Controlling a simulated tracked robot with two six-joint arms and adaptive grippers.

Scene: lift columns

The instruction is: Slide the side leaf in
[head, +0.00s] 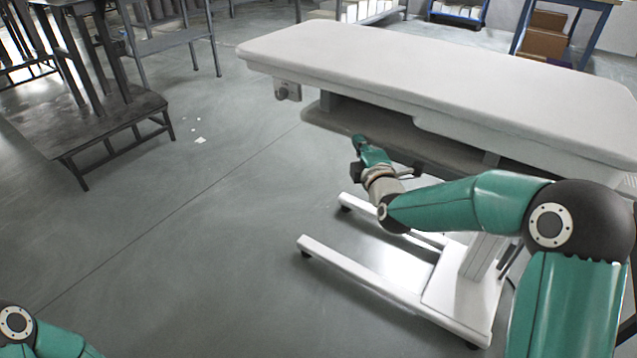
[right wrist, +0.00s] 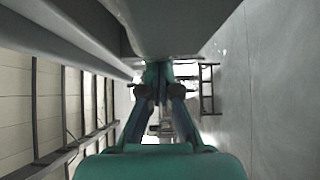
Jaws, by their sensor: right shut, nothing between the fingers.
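A white lift table has a long padded-looking top (head: 440,75). A thin grey side leaf (head: 330,122) sticks out below the top along its near side, toward the left end. My right gripper (head: 359,146) is shut and empty, with its tip close to the near edge of the leaf. I cannot tell whether it touches. In the right wrist view the closed fingers (right wrist: 158,78) point up to a grey edge (right wrist: 165,28), seemingly the leaf. Only a piece of my left arm shows at the lower left; its gripper is out of view.
The table stands on a white column with a base that has long feet (head: 350,268) on the floor below my right arm. A small control box (head: 287,91) hangs under the top's left end. A dark metal stand (head: 110,125) is at the left. Open floor lies between.

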